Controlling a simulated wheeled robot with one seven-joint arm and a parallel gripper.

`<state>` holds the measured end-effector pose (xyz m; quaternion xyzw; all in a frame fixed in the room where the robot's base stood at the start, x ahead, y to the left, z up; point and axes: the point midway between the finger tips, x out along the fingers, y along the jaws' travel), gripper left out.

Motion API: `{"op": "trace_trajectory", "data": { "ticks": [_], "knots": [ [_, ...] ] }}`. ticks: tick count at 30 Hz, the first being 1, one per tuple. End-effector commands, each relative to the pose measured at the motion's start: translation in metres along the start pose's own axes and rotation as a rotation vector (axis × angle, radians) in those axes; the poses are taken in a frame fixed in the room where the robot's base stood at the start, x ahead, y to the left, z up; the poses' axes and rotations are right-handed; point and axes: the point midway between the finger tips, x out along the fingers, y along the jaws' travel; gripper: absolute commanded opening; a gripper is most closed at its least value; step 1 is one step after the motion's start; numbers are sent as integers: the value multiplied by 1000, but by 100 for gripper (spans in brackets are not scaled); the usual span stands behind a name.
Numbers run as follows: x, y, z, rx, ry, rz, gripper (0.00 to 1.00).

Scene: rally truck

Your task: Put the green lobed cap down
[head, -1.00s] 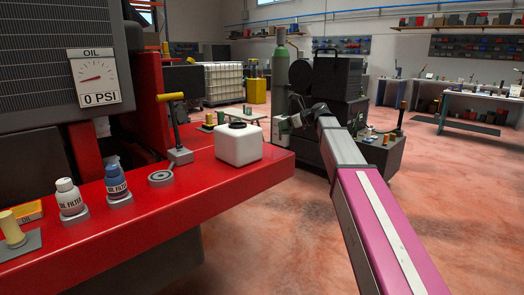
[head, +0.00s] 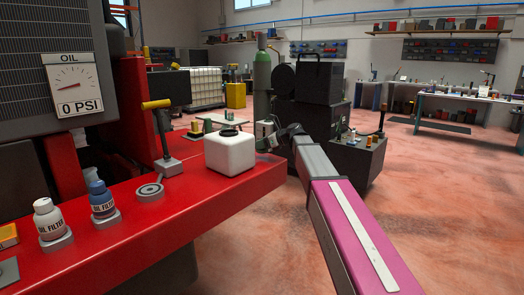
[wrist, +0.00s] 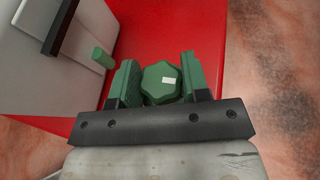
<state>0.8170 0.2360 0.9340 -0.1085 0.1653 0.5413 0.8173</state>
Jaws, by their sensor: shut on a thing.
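The green lobed cap (wrist: 161,83), with a small white mark on top, sits between the green pads of my gripper (wrist: 160,84) in the wrist view. My gripper is shut on it, above the red bench top (wrist: 205,40) near its edge. In the head view my gripper (head: 266,136) is beside the right side of the white container (head: 230,154); the cap is too small or hidden to make out there. I cannot tell whether the cap touches the red surface.
The white container with a dark open neck stands near the right end of the red bench (head: 120,235). Left of it are a yellow-handled lever (head: 163,135), a grey ring (head: 150,191), a blue bottle (head: 101,199) and a white bottle (head: 49,219).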

Motion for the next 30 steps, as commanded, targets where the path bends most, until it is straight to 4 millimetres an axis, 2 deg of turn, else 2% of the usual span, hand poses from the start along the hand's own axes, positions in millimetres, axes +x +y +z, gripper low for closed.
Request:
{"op": "trace_trajectory", "data": {
  "ticks": [6,17,18,20,30],
  "knots": [
    [10,0,-25,1,1,1,0],
    [12,0,-28,0,0,0,0],
    [12,0,-29,0,1,0,49],
    [12,0,-28,0,1,0,68],
    [11,0,-26,0,0,0,68]
  ]
}}
